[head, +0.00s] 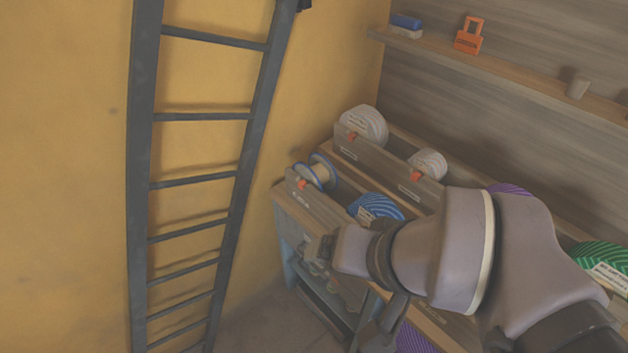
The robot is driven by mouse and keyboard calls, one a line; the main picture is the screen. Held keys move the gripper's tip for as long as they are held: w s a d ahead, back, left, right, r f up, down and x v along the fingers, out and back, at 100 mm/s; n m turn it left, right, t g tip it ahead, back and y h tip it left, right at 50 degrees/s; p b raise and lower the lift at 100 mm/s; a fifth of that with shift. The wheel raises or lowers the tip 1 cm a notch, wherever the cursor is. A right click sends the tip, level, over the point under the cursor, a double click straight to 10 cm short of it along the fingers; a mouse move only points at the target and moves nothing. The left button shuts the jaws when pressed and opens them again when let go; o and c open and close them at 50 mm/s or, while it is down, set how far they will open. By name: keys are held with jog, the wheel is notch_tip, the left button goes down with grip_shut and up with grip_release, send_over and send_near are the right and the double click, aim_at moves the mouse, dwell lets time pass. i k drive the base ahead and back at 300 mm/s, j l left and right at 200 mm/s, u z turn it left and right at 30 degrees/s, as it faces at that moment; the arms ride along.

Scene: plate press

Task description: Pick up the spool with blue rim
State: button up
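The spool with blue rim (316,172) sits in the left end of the lower wooden bin row, with tan material wound between its blue flanges. The bin's front board partly hides its lower part. My gripper (318,252) is at the left end of my arm, in front of and below the spool in the picture, apart from it. It is small and seen partly behind my wrist, so I cannot make out its finger gap.
A blue rope coil (376,207) lies right of the spool. White coils (363,125) sit in the row behind. A dark ladder (205,180) stands at the yellow wall on the left. A green coil (603,257) is at far right. My arm covers the middle bins.

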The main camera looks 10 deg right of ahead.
aim_at(320, 173)
jog(key=i+j+z, duration=0.35)
jog(key=j, duration=0.3)
jog(key=i+j+z, duration=0.15)
jog(key=j, duration=0.25)
jog(key=i+j+z, duration=0.15)
jog(key=i+j, duration=0.15)
jog(key=i+j+z, duration=0.15)
jog(key=j, duration=0.35)
